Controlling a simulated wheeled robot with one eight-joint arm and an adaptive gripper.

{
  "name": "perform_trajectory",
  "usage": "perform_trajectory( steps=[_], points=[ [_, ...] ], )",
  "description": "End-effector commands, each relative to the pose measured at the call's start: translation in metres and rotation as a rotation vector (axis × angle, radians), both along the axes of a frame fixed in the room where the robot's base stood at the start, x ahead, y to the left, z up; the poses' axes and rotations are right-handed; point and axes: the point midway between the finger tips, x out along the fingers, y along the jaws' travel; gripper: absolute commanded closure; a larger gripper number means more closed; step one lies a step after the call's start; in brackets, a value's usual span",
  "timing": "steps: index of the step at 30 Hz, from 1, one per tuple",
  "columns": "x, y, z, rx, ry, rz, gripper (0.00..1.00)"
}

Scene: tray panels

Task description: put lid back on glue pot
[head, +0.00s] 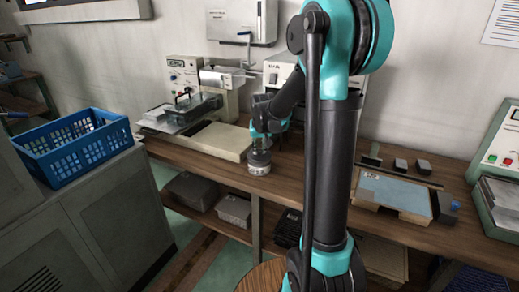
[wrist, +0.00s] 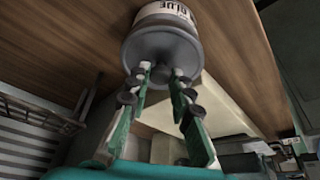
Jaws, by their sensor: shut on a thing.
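The glue pot (head: 259,168) stands upright on the wooden bench in the head view, near its front edge. In the wrist view the pot (wrist: 168,14) shows its white label with "GLUE" on it. The round grey lid (wrist: 160,45) with its small knob (wrist: 162,73) lies at the mouth of the pot. It looks in line with the pot; I cannot tell whether it is fully seated. My gripper (head: 259,142) is directly above the pot, pointing down. In the wrist view its green fingers (wrist: 163,75) are closed around the lid's knob.
A beige board (head: 208,139) and a dark-topped device (head: 192,106) are left of the pot. Bench machines (head: 187,75) stand behind. A blue crate (head: 75,146) rests on the left cabinet. A blue panel on a tray (head: 395,193) lies to the right, beyond my arm.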

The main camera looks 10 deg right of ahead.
Motion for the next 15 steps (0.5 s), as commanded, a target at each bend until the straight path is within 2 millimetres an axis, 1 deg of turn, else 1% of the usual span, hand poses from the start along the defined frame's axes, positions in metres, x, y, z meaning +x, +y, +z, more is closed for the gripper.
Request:
perform_trajectory(
  steps=[3, 4, 9, 15],
  points=[
    [0.0, 0.0, 0.0, 0.0, 0.0, 0.0, 1.0],
    [0.0, 0.0, 0.0, 0.0, 0.0, 0.0, 0.77],
    [0.0001, 0.0, 0.0, 0.0, 0.0, 0.0, 0.55],
    [0.0001, 0.0, 0.0, 0.0, 0.0, 0.0, 0.55]
  ],
)
